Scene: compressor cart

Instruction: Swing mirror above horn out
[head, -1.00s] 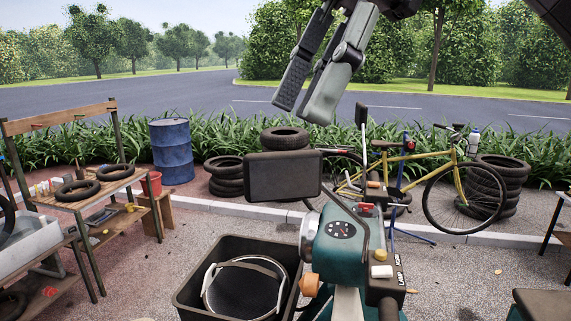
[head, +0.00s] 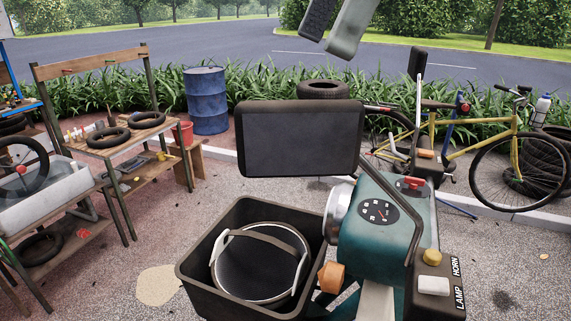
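A large dark rectangular mirror (head: 301,139) faces me at the left of the teal handlebar unit (head: 380,225). Its bent dark stem (head: 428,205) runs right and down to the switch block marked HORN and LAMP. A yellow button (head: 432,257) sits by HORN and a white one (head: 433,286) by LAMP. A second mirror (head: 416,63) shows nearly edge-on on a pale stem farther back. My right gripper (head: 328,42) is at the top edge, above the large mirror and apart from it. My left gripper is not in view.
A black crate (head: 205,284) holding a bucket (head: 258,265) is below the mirror. A yellow bicycle (head: 495,150) and stacked tyres stand behind, right. Wooden racks (head: 90,70) and a blue barrel (head: 206,100) are at left. Air around the mirror's left side is clear.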

